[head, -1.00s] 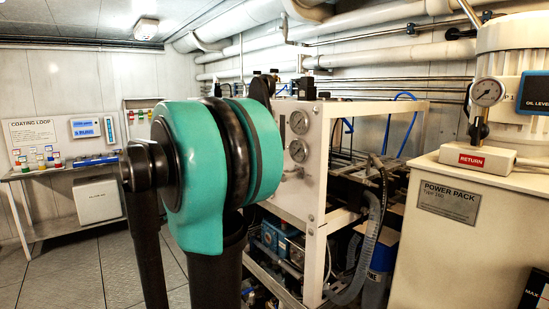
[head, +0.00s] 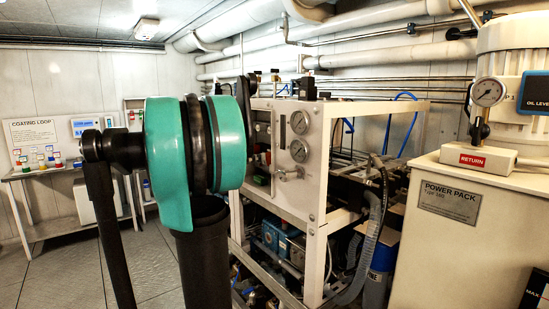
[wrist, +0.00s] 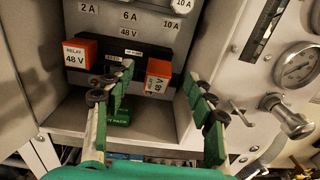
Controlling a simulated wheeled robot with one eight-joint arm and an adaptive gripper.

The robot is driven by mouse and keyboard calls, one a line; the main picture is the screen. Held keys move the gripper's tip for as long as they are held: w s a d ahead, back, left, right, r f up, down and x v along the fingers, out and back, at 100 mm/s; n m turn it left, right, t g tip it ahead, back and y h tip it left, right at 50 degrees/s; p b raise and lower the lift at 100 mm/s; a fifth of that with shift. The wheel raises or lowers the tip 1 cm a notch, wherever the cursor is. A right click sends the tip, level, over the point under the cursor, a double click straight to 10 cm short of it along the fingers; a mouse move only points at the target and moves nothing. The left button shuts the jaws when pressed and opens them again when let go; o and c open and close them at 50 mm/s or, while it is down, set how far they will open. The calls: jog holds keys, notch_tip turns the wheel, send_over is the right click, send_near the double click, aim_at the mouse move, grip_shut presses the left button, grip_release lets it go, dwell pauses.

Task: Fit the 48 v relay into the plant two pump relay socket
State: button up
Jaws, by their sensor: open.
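In the wrist view an orange relay marked 48 V (wrist: 157,80) sits tilted at the right end of a black strip (wrist: 113,62), its lettering turned sideways. Another orange relay marked 48 V (wrist: 81,53) sits upright at the left end of the strip. My gripper (wrist: 160,76) is open, its green-padded fingers on either side of the tilted relay in the picture. I cannot tell whether they touch it. Small labels on the strip are too blurred to read, so I cannot tell which position is plant two. In the head view my arm hides the gripper and relays.
Above the strip is a panel (wrist: 150,32) marked 2 A, 6 A and 10 A. A gauge (wrist: 297,66) and a metal valve handle (wrist: 287,117) project at right. A green object (wrist: 118,117) lies below the strip. Side walls enclose the recess.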

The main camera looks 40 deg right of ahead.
aim_at(269, 153)
jog(key=shift+s+d+f, duration=0.1)
jog(key=shift+s+d, duration=0.05)
jog(key=shift+d, duration=0.95)
jog(key=shift+s+d+f, duration=0.1)
jog(key=shift+s+d, duration=0.1)
jog(key=shift+d, duration=0.85)
jog(key=shift+s+d, duration=0.15)
jog(key=shift+d, duration=0.95)
jog(key=shift+c, duration=0.5)
grip_shut()
